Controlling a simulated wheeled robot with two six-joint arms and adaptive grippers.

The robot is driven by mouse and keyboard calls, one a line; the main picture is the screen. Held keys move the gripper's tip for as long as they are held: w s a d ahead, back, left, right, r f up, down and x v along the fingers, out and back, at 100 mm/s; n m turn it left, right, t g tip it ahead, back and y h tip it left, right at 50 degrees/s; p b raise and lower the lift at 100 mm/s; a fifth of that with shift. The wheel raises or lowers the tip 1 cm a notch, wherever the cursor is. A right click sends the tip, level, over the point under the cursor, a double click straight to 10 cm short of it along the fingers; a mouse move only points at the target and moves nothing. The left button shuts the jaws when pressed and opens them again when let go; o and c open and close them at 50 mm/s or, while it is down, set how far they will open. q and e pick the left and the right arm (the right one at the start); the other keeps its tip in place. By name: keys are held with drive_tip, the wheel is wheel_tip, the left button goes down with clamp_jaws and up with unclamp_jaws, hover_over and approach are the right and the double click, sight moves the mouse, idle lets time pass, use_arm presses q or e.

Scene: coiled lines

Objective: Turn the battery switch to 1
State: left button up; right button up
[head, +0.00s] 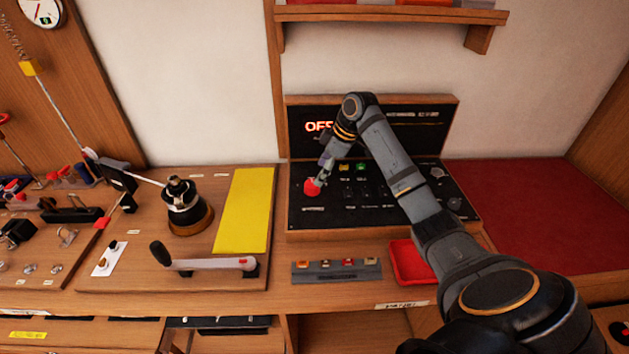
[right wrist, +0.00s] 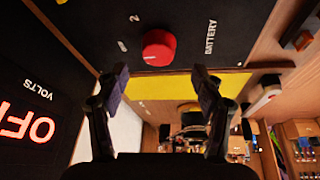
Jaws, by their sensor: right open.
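The battery switch is a red round knob (head: 312,187) at the left end of the black control panel (head: 380,215). In the right wrist view the red knob (right wrist: 159,47) sits on the panel's dark face, with the word BATTERY and a "2" beside it. The "1" mark and the knob's pointer cannot be made out. My right gripper (head: 323,167) is just above the knob; in the right wrist view its two fingers (right wrist: 163,80) are spread apart, with nothing between them. The display (head: 318,127) behind shows red letters reading OFF, partly hidden by my arm. My left gripper is not in view.
A yellow plate (head: 243,210), a black winch drum (head: 186,208) and a crank handle (head: 205,262) stand left of the panel. A red tray (head: 411,263) and a grey strip of small parts (head: 337,270) lie in front. The red surface (head: 540,205) at right is clear.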

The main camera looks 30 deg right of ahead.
sight(312, 187)
drive_tip(key=x, duration=0.5)
drive_tip(key=shift+w, duration=0.2)
drive_tip(key=shift+a+f+p, duration=0.1)
drive_tip(key=shift+f+p, duration=0.2)
drive_tip(key=shift+f, duration=0.1)
drive_tip(key=shift+c, duration=0.3)
